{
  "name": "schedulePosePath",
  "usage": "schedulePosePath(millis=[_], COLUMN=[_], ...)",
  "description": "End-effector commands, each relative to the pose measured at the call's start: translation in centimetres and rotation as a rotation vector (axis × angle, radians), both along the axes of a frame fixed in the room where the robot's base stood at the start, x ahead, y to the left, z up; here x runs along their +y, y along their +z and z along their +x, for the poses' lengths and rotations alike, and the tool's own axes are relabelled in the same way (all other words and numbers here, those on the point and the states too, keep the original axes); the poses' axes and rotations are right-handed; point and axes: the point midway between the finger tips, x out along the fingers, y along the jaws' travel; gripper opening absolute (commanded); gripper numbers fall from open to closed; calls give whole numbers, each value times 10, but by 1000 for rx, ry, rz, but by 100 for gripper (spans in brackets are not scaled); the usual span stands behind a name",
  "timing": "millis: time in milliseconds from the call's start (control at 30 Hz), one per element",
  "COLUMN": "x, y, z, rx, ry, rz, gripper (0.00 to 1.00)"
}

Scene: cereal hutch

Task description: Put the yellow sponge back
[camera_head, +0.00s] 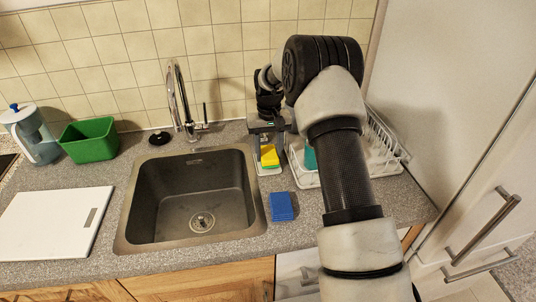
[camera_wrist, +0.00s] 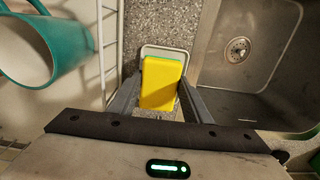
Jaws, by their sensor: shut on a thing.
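The yellow sponge (camera_head: 269,155) has a green underside layer and is at the right of the sink in the head view. In the wrist view the yellow sponge (camera_wrist: 161,83) lies between my two fingers. My gripper (camera_head: 268,150) points down and is shut on it; the gripper also shows in the wrist view (camera_wrist: 158,95). A small white tray (camera_head: 270,171) is directly below the sponge, and its rim shows around the sponge in the wrist view (camera_wrist: 165,50). I cannot tell whether the sponge touches the tray.
A blue sponge (camera_head: 282,206) lies on the counter in front of the tray. The sink (camera_head: 190,195) with its tap (camera_head: 180,100) is to the left. A white dish rack (camera_head: 385,150) with a teal mug (camera_wrist: 40,45) is close on the right. A green tub (camera_head: 89,140) stands far left.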

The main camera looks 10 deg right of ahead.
Motion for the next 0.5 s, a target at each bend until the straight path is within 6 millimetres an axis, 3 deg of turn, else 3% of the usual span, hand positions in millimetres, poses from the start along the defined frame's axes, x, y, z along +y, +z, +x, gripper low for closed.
schedulePosePath(millis=[100, 467, 500], x=[3, 3, 3], y=[-12, -17, -16], z=[-3, -3, -3], rx=[5, 4, 4], ry=[4, 2, 2], rz=[1, 1, 1], gripper=[23, 23, 48])
